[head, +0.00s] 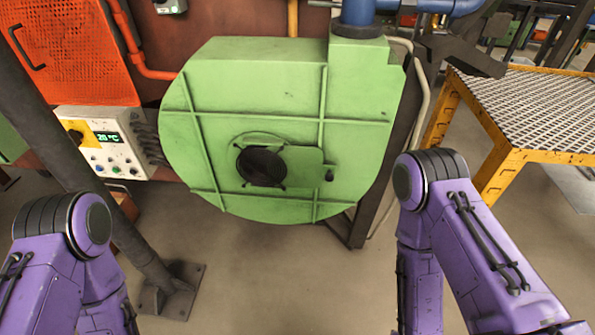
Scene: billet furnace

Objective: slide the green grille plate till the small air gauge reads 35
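The green plate (304,162) lies flat on the front of the large round green blower housing (210,95). A small black knob (329,175) stands at the plate's right end. The round black grille (261,167) shows at the plate's left, and I cannot tell how much of it the plate covers. A small grey device (171,5) at the top left edge is cut off; I cannot tell whether it is the air gauge, and no reading shows. Both my purple arms are in view, folded at the elbows, but both grippers are out of view.
A control box (120,165) with a green lit °C display is left of the housing. A dark slanted post (130,240) stands on the floor in front of it. A yellow-framed mesh table (525,110) is at the right. The floor before the blower is clear.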

